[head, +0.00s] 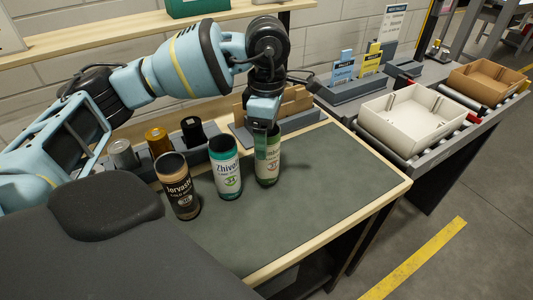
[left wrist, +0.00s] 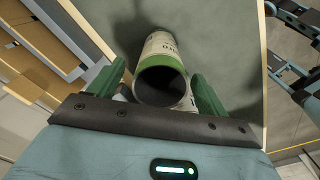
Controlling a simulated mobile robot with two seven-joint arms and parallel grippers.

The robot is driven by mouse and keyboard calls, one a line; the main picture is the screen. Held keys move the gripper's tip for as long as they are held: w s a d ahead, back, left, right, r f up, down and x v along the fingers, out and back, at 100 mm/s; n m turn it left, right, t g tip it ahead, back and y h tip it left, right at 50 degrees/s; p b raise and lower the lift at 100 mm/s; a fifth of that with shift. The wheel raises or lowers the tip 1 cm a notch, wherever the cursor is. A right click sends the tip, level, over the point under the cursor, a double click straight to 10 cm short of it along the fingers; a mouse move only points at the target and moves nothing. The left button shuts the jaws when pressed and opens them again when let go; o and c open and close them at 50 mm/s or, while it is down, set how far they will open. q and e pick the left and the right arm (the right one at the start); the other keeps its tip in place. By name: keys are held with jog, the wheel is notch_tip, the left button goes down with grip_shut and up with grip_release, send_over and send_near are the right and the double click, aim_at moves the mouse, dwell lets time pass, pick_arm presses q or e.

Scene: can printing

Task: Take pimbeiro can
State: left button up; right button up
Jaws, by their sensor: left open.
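The pimbeiro can (head: 268,167), cream and green with an open top, stands upright at the right of a row of three cans on the dark mat. Its label is partly covered by my gripper. My left gripper (head: 264,128) points down over this can. In the left wrist view the can (left wrist: 161,75) lies between the two green fingers of the gripper (left wrist: 161,88), which are open with a gap on each side. The teal-and-white Zhivo can (head: 225,168) stands just left of it, and the dark brown-labelled can (head: 177,187) is further left. My right gripper is not seen.
A grey rack with silver, gold and black cylinders (head: 158,143) stands behind the cans. A wooden divider (head: 290,105) is behind the pimbeiro can. A white tray (head: 399,122) and a brown tray (head: 487,80) sit on the conveyor at right. The mat's right part (head: 335,170) is clear.

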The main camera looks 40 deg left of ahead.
pick_arm(q)
jog(key=shift+f, duration=0.35)
jog(key=c, duration=1.3)
jog(key=shift+o, duration=0.2)
jog(key=shift+r, duration=0.15)
